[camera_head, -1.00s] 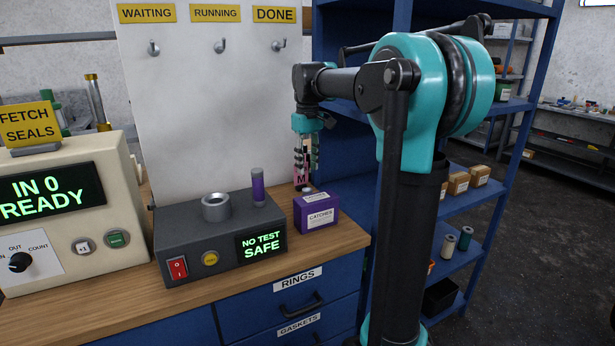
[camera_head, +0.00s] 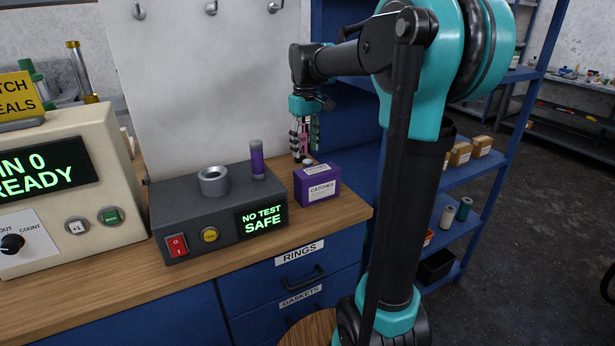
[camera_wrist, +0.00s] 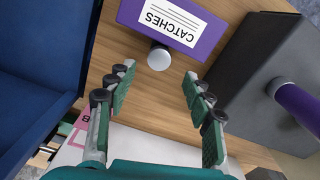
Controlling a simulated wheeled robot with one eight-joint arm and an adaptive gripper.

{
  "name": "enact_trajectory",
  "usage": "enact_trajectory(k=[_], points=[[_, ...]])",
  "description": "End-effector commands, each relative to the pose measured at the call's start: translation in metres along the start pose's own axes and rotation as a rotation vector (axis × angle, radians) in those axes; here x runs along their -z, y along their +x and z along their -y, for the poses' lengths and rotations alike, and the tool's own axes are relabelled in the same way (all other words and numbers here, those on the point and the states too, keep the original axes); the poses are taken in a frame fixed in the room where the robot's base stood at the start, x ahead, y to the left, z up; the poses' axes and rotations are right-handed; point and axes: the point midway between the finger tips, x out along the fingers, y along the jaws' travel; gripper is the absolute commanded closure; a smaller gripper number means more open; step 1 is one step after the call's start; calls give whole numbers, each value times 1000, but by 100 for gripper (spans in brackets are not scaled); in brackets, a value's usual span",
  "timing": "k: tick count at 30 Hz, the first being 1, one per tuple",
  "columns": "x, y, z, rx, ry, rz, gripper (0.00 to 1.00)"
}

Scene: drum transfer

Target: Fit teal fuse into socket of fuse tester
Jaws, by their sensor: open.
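The fuse tester (camera_head: 219,223) is a dark grey box on the bench, its screen reading "NO TEST SAFE". Its ring-shaped grey socket (camera_head: 213,181) is on top and looks empty. A purple fuse (camera_head: 257,162) with a grey cap stands upright at the tester's back right corner. My gripper (camera_head: 304,157) is above the bench behind the purple box; its spread, empty fingers also show in the wrist view (camera_wrist: 157,74).
The purple "CATCHES" box (camera_head: 317,186) stands just right of the tester and close to my fingertips. A cream counter machine (camera_head: 60,190) stands on the left. A white board (camera_head: 210,85) rises behind, and blue shelving (camera_head: 480,170) stands to the right.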

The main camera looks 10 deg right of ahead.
Motion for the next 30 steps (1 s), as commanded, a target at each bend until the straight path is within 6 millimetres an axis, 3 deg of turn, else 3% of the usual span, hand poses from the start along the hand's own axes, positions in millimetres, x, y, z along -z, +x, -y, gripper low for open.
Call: enact_trajectory(k=[8,18,27,30], points=[[0,21,-1,0,0,0,48],[-4,64,-3,0,0,0,48],[-4,69,-3,0,0,0,48],[-4,69,-3,0,0,0,59]])
